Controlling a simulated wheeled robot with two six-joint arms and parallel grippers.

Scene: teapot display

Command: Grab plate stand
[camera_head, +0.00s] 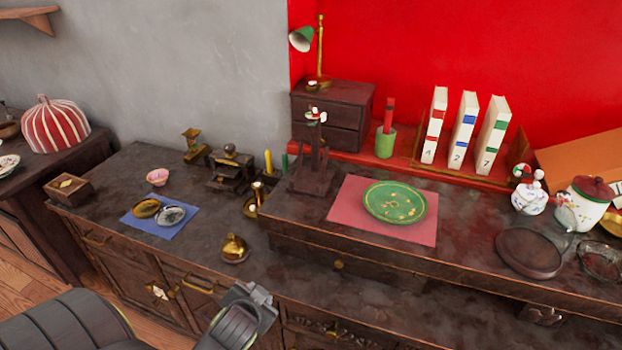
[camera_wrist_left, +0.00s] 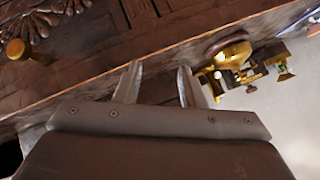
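No thing in view is plainly a plate stand. The likeliest is a dark wooden upright stand (camera_head: 314,170) on the raised shelf, left of the pink mat (camera_head: 345,222). A small light figure shows at its top. A green plate (camera_head: 395,202) lies flat on the mat. My left gripper (camera_head: 262,298) is low in the head view, in front of the cabinet's front edge and well short of the stand. In the left wrist view its two fingers (camera_wrist_left: 159,82) are apart with nothing between them. My right gripper is not in view.
A brass bell (camera_head: 235,248) stands on the lower counter; it also shows in the left wrist view (camera_wrist_left: 235,52). A blue mat (camera_head: 183,222) with two small plates, books (camera_head: 464,127), a dark round dish (camera_head: 529,254) and a white jar (camera_head: 585,208) stand around. The lower counter's front is mostly clear.

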